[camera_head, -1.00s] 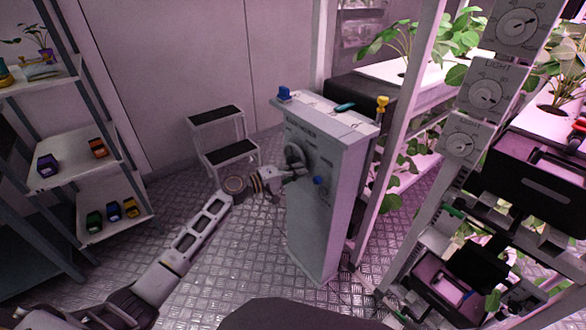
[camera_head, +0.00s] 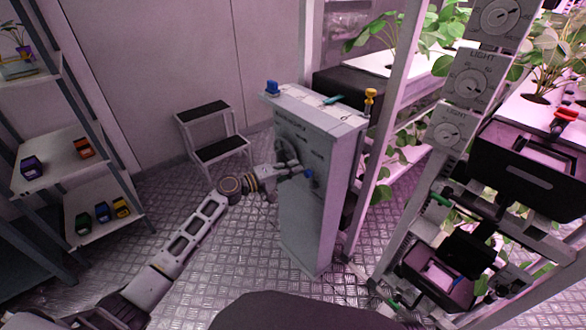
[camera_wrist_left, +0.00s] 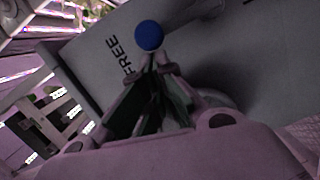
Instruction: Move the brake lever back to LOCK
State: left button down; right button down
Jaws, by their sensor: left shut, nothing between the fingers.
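The brake lever's blue round knob (camera_head: 309,173) is on the front face of the grey cabinet (camera_head: 305,225). In the left wrist view the blue knob (camera_wrist_left: 149,35) stands beside the printed word FREE (camera_wrist_left: 125,55). My left gripper (camera_head: 298,172) is shut and empty, with its fingertips right at the knob. In the left wrist view the fingertips (camera_wrist_left: 155,66) lie just below the knob; I cannot tell whether they touch it. My right gripper is not in view.
A dark handwheel (camera_head: 284,152) is on the cabinet face close to my left gripper. A step stool (camera_head: 215,140) stands behind left. A plant rack rises at right. The floor left of the cabinet is clear.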

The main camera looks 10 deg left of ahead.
aim_at(306, 176)
pick_arm(q)
jog(key=shift+d, duration=0.1)
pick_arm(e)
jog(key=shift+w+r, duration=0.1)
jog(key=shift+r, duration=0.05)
